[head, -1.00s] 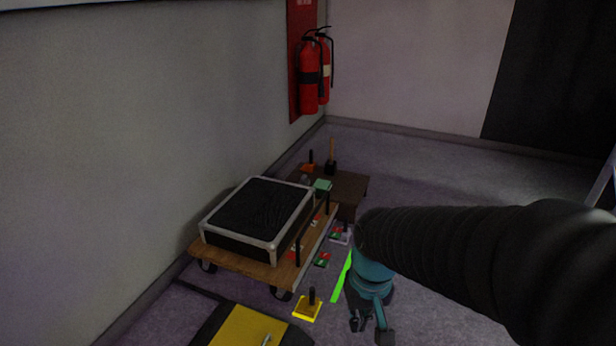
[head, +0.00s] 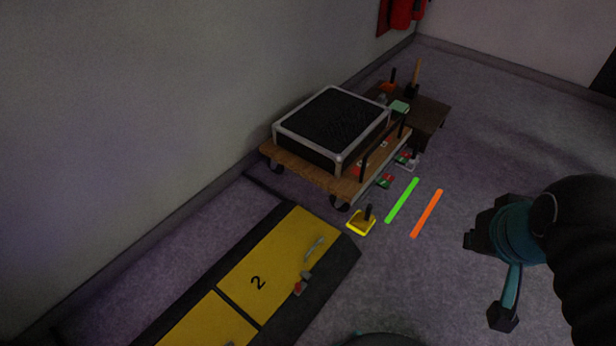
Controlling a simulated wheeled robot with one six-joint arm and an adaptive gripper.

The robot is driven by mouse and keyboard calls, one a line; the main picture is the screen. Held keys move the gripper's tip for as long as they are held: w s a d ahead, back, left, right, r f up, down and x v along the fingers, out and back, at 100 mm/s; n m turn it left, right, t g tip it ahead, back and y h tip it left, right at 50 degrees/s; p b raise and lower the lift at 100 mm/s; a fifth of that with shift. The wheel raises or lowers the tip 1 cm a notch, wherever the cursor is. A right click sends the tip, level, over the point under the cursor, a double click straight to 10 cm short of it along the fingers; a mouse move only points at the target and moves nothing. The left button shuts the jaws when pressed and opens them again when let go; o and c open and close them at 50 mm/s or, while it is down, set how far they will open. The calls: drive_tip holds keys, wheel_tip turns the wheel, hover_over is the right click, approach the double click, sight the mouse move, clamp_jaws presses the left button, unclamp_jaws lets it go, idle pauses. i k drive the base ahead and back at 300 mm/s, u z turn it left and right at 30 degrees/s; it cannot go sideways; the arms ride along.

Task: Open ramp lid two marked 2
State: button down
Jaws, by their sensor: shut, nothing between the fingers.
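Ramp lid two (head: 276,258) is a yellow panel with a black "2", set in a dark cable ramp (head: 338,262) on the floor. It lies flat and looks closed. A small grey handle (head: 314,248) sits near its right end. A small grey and red piece (head: 300,287) sits at its lower right edge, maybe a latch. My gripper (head: 490,280), teal and dark, is at the right of the head view, well apart from the lid. It is shut and empty above bare floor.
Another yellow lid (head: 208,322) adjoins at lower left. A wooden dolly (head: 300,175) carries a black case (head: 332,125) behind the ramp.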

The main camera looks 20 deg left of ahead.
sight(261, 283)
drive_tip(key=u, duration=1.8)
drive_tip(key=i, duration=0.1)
drive_tip(key=z, duration=0.55)
drive_tip(key=k, duration=0.5)
drive_tip(key=z, duration=0.65)
drive_tip(key=i, duration=0.65)
drive_tip(key=u, duration=0.95)
